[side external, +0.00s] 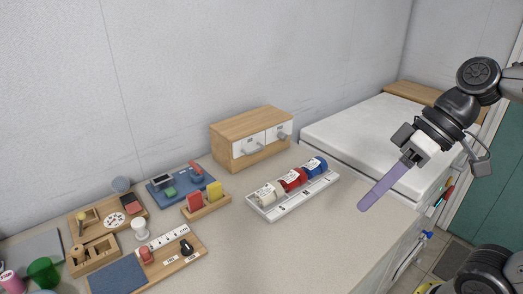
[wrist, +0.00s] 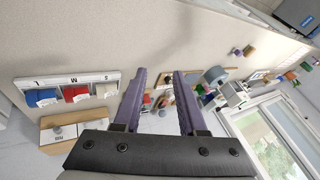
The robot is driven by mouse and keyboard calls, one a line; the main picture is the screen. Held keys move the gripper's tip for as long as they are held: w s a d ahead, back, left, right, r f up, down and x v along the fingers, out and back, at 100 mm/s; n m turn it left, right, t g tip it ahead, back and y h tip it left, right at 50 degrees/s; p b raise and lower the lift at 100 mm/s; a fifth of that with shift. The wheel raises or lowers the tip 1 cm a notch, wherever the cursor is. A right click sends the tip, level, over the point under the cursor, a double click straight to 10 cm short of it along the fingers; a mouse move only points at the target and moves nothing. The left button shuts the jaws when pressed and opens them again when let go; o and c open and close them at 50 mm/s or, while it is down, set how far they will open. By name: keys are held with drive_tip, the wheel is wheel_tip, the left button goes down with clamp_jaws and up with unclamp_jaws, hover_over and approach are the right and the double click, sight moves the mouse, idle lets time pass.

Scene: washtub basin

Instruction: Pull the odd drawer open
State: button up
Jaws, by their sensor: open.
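A small wooden drawer box (side external: 248,122) stands against the back wall, with two white drawer fronts side by side. The left drawer front (side external: 241,148) has a grey handle standing out from it. The right drawer front (side external: 271,137) also has a small handle and looks flush. My gripper (side external: 367,203) has long purple fingers. They are apart and empty in the wrist view (wrist: 160,76), high and well to the right of the box.
A white tray (side external: 293,206) with white, red and blue rolls lies in front of the box. Wooden boards (side external: 187,262), a blue tray (side external: 165,192) and other small items crowd the left counter. A white raised surface (side external: 370,135) is at right. Counter right of the tray is clear.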

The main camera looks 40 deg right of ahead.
drive_tip(key=w+d+r+m+t+y, duration=0.15)
drive_tip(key=w+m+y, duration=0.4)
drive_tip(key=w, duration=1.55)
drive_tip(key=w+d+f+m+t+y, duration=0.1)
drive_tip(key=w+d+f+m+t, duration=0.1)
drive_tip(key=w+d+f, duration=0.3)
drive_tip(key=w+d+f+m+t+y, duration=0.1)
drive_tip(key=w+d+f+m+t, duration=0.15)
drive_tip(key=d, duration=0.35)
drive_tip(key=m+t+h, duration=0.2)
approach(259, 150)
drive_tip(key=shift+y, duration=0.25)
drive_tip(key=v, duration=0.4)
drive_tip(key=shift+r, duration=0.1)
drive_tip(key=shift+d+f+m, duration=0.2)
drive_tip(key=shift+d+m, duration=0.1)
drive_tip(key=shift+d, duration=0.05)
drive_tip(key=x, duration=1.3)
drive_tip(key=shift+a+f, duration=0.1)
drive_tip(key=shift+a, duration=0.15)
clamp_jaws()
